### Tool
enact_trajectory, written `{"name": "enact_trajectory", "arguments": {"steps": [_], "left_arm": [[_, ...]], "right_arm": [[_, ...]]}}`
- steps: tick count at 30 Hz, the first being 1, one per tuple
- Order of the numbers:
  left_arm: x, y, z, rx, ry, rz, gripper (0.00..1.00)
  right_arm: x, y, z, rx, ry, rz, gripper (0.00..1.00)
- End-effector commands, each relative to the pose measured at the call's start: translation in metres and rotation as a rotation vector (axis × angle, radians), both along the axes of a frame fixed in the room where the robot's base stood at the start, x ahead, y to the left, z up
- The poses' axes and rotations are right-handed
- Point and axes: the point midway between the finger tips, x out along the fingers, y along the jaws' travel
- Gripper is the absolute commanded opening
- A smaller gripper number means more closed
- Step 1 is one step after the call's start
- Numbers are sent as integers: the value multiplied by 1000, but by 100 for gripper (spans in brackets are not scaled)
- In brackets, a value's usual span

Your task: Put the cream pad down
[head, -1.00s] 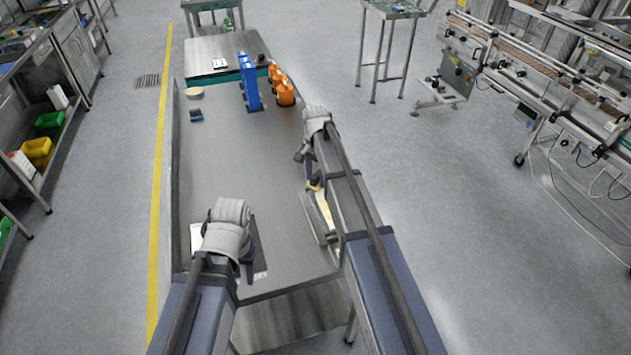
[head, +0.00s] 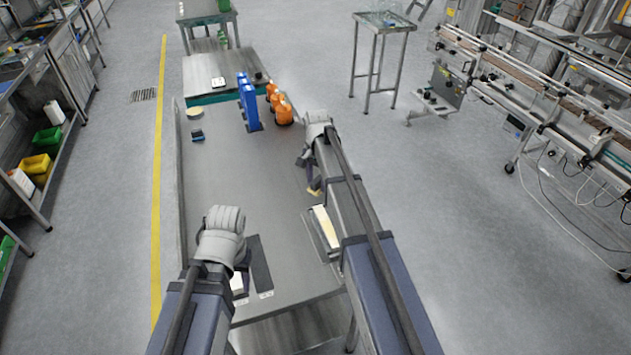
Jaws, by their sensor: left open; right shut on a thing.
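My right gripper (head: 309,180) is over the right side of the long grey table (head: 215,190), shut on a small cream-yellow piece (head: 314,191), seemingly the cream pad. My arm hides most of it, and I cannot tell whether it touches the table. A longer cream block (head: 325,226) lies on a grey plate or tray (head: 330,248) just nearer, partly hidden by my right arm. My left gripper (head: 242,262) is open over the table's near left part, its fingers mostly hidden by its wrist.
A dark flat strip (head: 261,266) and a white item (head: 237,284) lie by my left gripper. The table's middle is clear.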

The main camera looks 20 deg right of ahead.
Motion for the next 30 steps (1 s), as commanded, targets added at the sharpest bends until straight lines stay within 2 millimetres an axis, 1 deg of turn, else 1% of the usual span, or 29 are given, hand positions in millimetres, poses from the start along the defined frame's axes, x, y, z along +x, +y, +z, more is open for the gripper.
{"name": "enact_trajectory", "arguments": {"steps": [13,20,30], "left_arm": [[0,0,-1,0,0,0,50],[0,0,-24,0,0,1,50],[0,0,-21,0,0,1,50]], "right_arm": [[0,0,-1,0,0,0,9],[0,0,-24,0,0,0,9],[0,0,-21,0,0,0,9]]}}
